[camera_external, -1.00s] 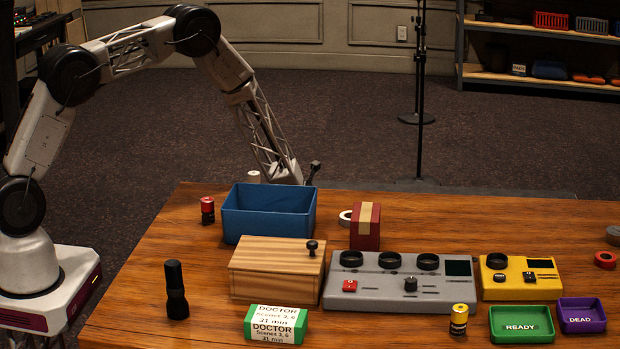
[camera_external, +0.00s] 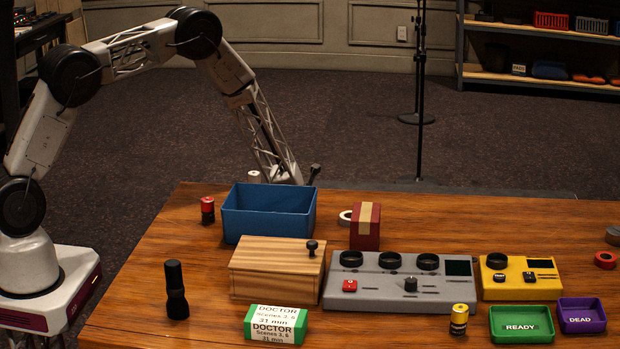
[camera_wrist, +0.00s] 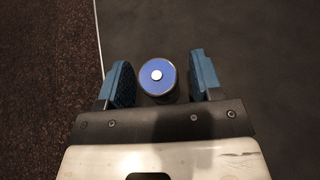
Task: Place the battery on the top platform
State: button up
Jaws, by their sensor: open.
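In the wrist view, my gripper (camera_wrist: 160,64) is open, with one blue-padded finger on each side of an upright round battery (camera_wrist: 157,79). Its end is blue with a pale centre contact, and a gap shows on each side of it. In the external view my arm reaches down behind the blue bin, which hides the fingertips. A small pale-topped cylinder (camera_external: 253,177) shows beside the arm's end; I cannot tell if it is the same battery. A red and black battery (camera_external: 207,210) and a yellow and black battery (camera_external: 459,319) stand on the table. I cannot make out which surface is the top platform.
The blue bin (camera_external: 268,224), a wooden box (camera_external: 262,272), a red box (camera_external: 357,236), a grey tester (camera_external: 345,298) and a yellow tester (camera_external: 500,293) crowd the table (camera_external: 400,325). A green READY tray (camera_external: 497,334) and purple DEAD tray (camera_external: 575,329) sit front right.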

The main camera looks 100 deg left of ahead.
jog(key=shift+r, duration=0.1)
jog(key=shift+r, duration=0.1)
jog(key=shift+v, duration=3.75)
